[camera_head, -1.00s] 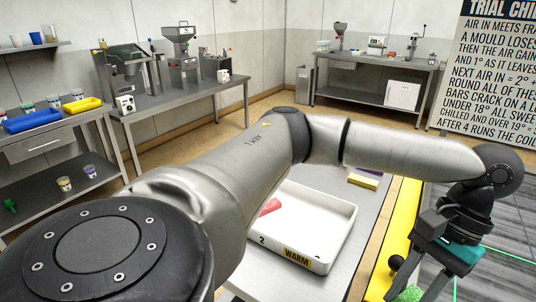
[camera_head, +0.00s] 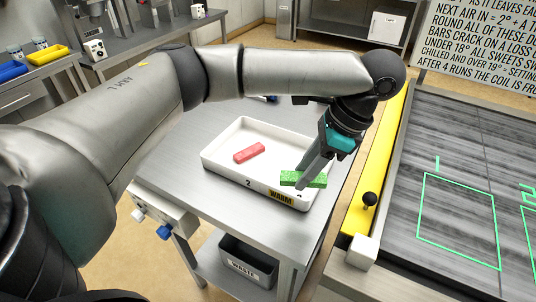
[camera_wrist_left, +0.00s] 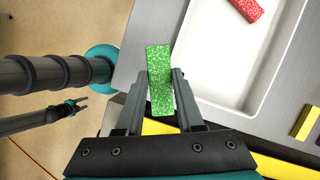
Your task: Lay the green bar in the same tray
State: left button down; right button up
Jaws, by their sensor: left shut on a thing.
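My left gripper (camera_head: 304,182) is shut on the green bar (camera_head: 290,179), gripping it across its middle. In the head view the bar shows over the front right corner of the white tray (camera_head: 222,148), which is marked 2 and WARM. In the left wrist view the green bar (camera_wrist_left: 160,65) lies between the fingers, and the tray (camera_wrist_left: 210,70) shows to its right, so the bar appears held above the tray's edge. A red bar (camera_head: 249,152) lies inside the tray. A small dark gripper with teal (camera_wrist_left: 75,106), likely my right one, shows far off; its fingers are unclear.
The tray stands on a steel table (camera_head: 180,150). A WASTE bin (camera_head: 247,262) is on the shelf below. A yellow rail with a black knob (camera_head: 369,199) and a grey slatted surface with green outlines (camera_head: 458,220) lie to the right. The tray floor around the red bar is clear.

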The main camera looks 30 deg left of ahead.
pick_arm(q)
jog(key=w+a+r+m+t+p, duration=0.2)
jog(key=w+r+m+t+p, duration=0.2)
jog(key=m, duration=0.6)
notch_tip(320, 180, up, 6)
jog(key=m+t+h+p, duration=0.3)
jog(key=m+h+p, duration=0.1)
jog(key=m, duration=0.8)
send_over(292, 167)
jog(key=s, duration=0.2)
jog(key=shift+m, duration=0.4)
jog(key=f, duration=1.3)
jog(key=f+b, duration=0.1)
jog(key=f, duration=0.6)
jog(key=shift+w, duration=0.25)
jog(key=shift+r, duration=0.1)
jog(key=c, duration=0.5)
grip_release()
jog(key=shift+c, duration=0.2)
jog(key=p+v, duration=0.1)
jog(key=v, duration=1.1)
jog(key=shift+w+d, duration=0.15)
jog(key=shift+w, duration=0.1)
